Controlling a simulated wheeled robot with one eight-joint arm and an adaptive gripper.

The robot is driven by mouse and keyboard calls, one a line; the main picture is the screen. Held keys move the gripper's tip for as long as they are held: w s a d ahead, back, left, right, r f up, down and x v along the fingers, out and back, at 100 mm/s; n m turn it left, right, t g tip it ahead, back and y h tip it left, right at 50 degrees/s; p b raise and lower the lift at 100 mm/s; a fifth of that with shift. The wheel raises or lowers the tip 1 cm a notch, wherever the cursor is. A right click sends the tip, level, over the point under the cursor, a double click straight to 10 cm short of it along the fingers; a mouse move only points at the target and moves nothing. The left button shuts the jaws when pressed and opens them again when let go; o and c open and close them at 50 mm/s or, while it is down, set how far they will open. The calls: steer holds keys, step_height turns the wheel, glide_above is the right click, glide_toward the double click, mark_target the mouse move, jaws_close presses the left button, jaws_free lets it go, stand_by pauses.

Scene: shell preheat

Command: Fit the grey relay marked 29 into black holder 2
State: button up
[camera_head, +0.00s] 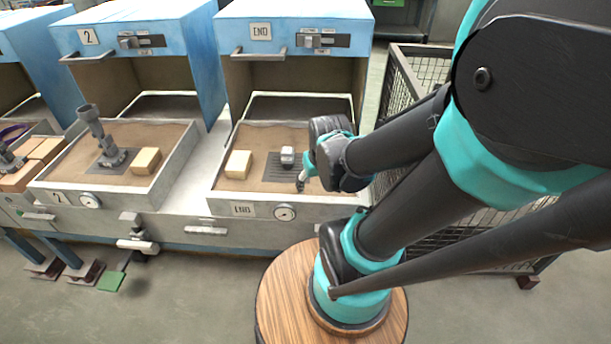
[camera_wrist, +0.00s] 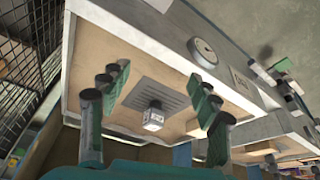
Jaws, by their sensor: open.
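A small grey block with a pale labelled face (camera_head: 287,155), perhaps the relay, stands on a dark slotted plate (camera_head: 272,176) in the END tray. Its number is too small to read. In the wrist view the same block (camera_wrist: 153,119) stands on the edge of the plate (camera_wrist: 150,92), between my fingers' lines. My gripper (camera_head: 303,180) is over the right part of that tray. In the wrist view my gripper (camera_wrist: 160,82) is open, its green-padded fingers apart on both sides of the block and touching nothing that I can see. I cannot pick out a black holder marked 2.
The END tray (camera_head: 225,204) has a raised pale rim and a wooden block (camera_head: 239,164). Tray 2 (camera_head: 158,190) holds a grey jointed piece (camera_head: 106,145) and another wooden block (camera_head: 146,160). Blue ovens stand behind. A wire cage (camera_head: 412,72) stands right.

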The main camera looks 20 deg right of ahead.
steer(key=w+a+r+n+g, duration=0.1)
steer(key=w+r+n, duration=0.25)
steer(key=w, duration=0.35)
steer(key=w+a+r+n+g, duration=0.1)
steer(key=w+r+n, duration=0.25)
steer(key=w, duration=0.25)
steer(key=n+g+h, duration=0.1)
steer(key=n+g, duration=0.1)
steer(key=n, duration=0.5)
glide_toward(286, 150)
steer(key=f, duration=0.7)
steer(key=shift+s+d+f, duration=0.2)
steer(key=shift+d+f, duration=0.05)
steer(key=shift+f, duration=0.15)
steer(key=shift+w+d+f, duration=0.1)
steer(key=shift+d+f, duration=0.05)
steer(key=shift+f, duration=0.75)
steer(key=shift+w+d+f, duration=0.1)
steer(key=shift+d+f, duration=0.05)
steer(key=shift+f, duration=0.7)
steer(key=shift+d+f, duration=0.15)
steer(key=shift+f, duration=0.75)
jaws_close()
steer(key=shift+r, duration=0.1)
